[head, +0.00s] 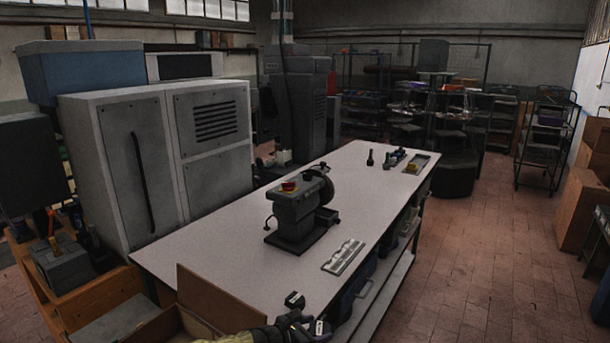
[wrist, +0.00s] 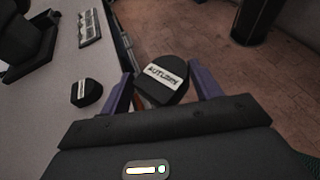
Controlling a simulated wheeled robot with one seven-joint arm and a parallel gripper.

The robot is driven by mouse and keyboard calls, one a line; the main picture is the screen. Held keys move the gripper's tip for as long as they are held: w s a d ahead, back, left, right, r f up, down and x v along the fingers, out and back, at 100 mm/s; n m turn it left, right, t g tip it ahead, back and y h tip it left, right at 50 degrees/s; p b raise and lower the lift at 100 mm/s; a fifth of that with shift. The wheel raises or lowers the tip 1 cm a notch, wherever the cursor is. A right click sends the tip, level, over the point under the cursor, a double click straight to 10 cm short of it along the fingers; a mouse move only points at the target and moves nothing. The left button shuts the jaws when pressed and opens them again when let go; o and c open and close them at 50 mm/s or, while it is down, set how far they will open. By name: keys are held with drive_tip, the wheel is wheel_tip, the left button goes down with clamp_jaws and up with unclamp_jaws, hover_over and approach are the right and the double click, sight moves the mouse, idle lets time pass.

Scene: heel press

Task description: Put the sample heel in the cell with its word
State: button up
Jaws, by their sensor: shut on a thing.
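My gripper (wrist: 157,95) is shut on a black heel (wrist: 160,88), its two bluish fingers on either side of it. The heel's top has a white label with a dark word, which I cannot read surely. In the head view my gripper (head: 303,326) is at the bench's near right edge. A second black heel (wrist: 87,92) with a white label sits on the bench, left of my gripper; it also shows in the head view (head: 294,299). A flat grey holder (head: 343,256) with pale labelled cells lies farther along the right edge; the wrist view shows it in part (wrist: 90,30).
A grey machine (head: 296,212) with a red-topped switch stands mid-bench, left of the holder. Small dark tools (head: 388,160) and a tray (head: 416,163) are at the far end. An open cardboard box (head: 178,325) is at the near left. The white bench top (head: 220,255) is otherwise mostly clear.

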drive_tip(key=s+d+f+n+t+y+b, duration=0.2)
drive_tip(key=f+n+y+b, duration=0.1)
drive_tip(key=f, duration=0.7)
drive_tip(key=s+d+f+n+t+y+b, duration=0.2)
drive_tip(key=d+f, duration=0.1)
drive_tip(key=f, duration=0.7)
drive_tip(key=s+d+r+n+t+y+b, duration=0.1)
drive_tip(key=s+d+n+y+b, duration=0.4)
drive_tip(key=d, duration=0.2)
drive_tip(key=shift+d+y, duration=0.35)
drive_tip(key=shift+y, duration=0.05)
drive_tip(key=shift+r, duration=0.1)
drive_tip(key=s+f, duration=0.4)
drive_tip(key=f, duration=0.1)
drive_tip(key=shift+s+f, duration=0.15)
drive_tip(key=shift+f, duration=0.1)
idle(0.7)
